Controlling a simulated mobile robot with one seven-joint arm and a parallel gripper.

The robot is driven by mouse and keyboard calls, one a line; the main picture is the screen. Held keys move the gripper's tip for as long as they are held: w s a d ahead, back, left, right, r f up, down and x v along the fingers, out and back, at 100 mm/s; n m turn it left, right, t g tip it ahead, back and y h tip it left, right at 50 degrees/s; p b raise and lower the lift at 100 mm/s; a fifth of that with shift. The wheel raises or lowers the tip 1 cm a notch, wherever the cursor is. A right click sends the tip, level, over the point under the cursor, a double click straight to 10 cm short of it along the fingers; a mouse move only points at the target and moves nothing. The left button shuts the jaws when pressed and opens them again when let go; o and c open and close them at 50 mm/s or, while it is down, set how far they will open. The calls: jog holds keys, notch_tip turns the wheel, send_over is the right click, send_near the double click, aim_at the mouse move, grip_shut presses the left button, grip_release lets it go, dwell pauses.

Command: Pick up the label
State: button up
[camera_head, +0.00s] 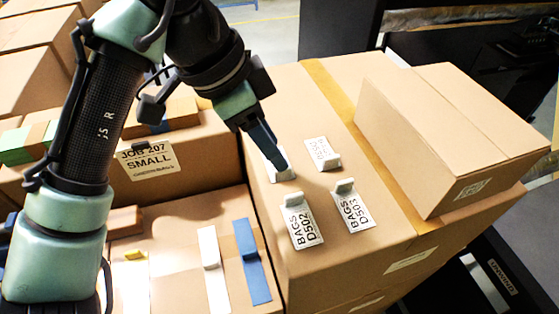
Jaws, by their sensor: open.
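Several white labels, each with a small raised grip tab, lie on top of a large cardboard box. One label (303,226) reads "BAGS D502" and one to its right (354,209) reads "BAGS D503". Another label (318,152) lies behind them at the right. A further label (284,174) lies at the back left, partly hidden by my gripper, and its text cannot be read. My gripper (277,160) is open and points down at this back-left label, with its fingers by the tab. I cannot tell whether they touch it.
A smaller closed box (450,130) sits on the large box's right side. A box at left bears a "JOB 207 SMALL" sign (147,161). Blue (252,262) and white (214,270) strips with tabs lie on a lower box. The large box's front top is clear.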

aim_at(288, 177)
jog(key=shift+f+p, duration=0.45)
jog(key=shift+f, duration=0.1)
jog(key=shift+p+x, duration=0.9)
jog(key=shift+x, duration=1.35)
jog(key=shift+a, duration=0.15)
grip_shut()
